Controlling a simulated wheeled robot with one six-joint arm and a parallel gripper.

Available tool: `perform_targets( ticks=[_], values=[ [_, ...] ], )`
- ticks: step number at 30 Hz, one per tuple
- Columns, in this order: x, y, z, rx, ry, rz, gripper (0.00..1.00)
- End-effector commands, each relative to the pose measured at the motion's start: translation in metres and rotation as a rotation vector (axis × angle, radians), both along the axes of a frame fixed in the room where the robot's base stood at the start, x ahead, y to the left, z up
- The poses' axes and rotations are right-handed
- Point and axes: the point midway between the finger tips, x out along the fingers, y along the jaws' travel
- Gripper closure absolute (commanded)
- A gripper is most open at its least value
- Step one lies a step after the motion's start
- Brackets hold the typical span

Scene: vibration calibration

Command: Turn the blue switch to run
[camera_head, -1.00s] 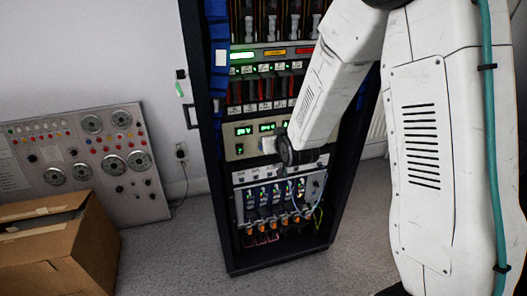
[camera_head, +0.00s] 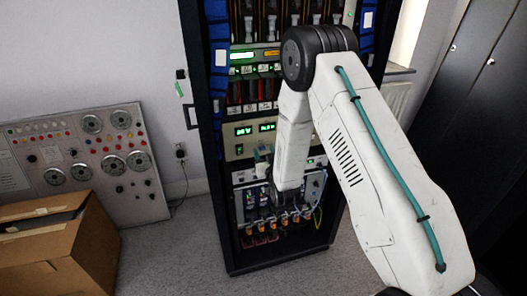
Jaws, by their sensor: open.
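The equipment rack (camera_head: 228,262) stands in the middle of the view. Its lower panel (camera_head: 240,208) holds a row of upright blue parts (camera_head: 250,198) above several orange-ended plugs (camera_head: 270,222). I cannot tell which blue part is the blue switch, nor read its position. My white arm reaches down in front of the rack's right half, and its wrist covers the middle of the row. My gripper (camera_head: 275,206) is dark, small and partly hidden at the wrist's lower end, close to the row. It is open; contact cannot be made out.
Green displays (camera_head: 243,131) and a row of red parts (camera_head: 237,110) sit higher in the rack. Dark cabinets (camera_head: 470,110) stand at right. Floor before the rack is clear.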

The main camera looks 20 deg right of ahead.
Motion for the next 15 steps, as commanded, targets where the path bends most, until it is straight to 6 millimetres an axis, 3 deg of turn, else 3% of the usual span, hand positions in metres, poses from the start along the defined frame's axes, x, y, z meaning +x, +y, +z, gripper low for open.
perform_targets(
  ticks=[5, 13, 14, 15],
  values=[
    [0.016, 0.000, 0.000, 0.000, 0.000, 0.000, 0.53],
    [0.018, 0.000, 0.000, 0.000, 0.000, 0.000, 0.53],
    [0.018, 0.000, 0.000, 0.000, 0.000, 0.000, 0.55],
    [0.018, 0.000, 0.000, 0.000, 0.000, 0.000, 0.67]
  ],
)
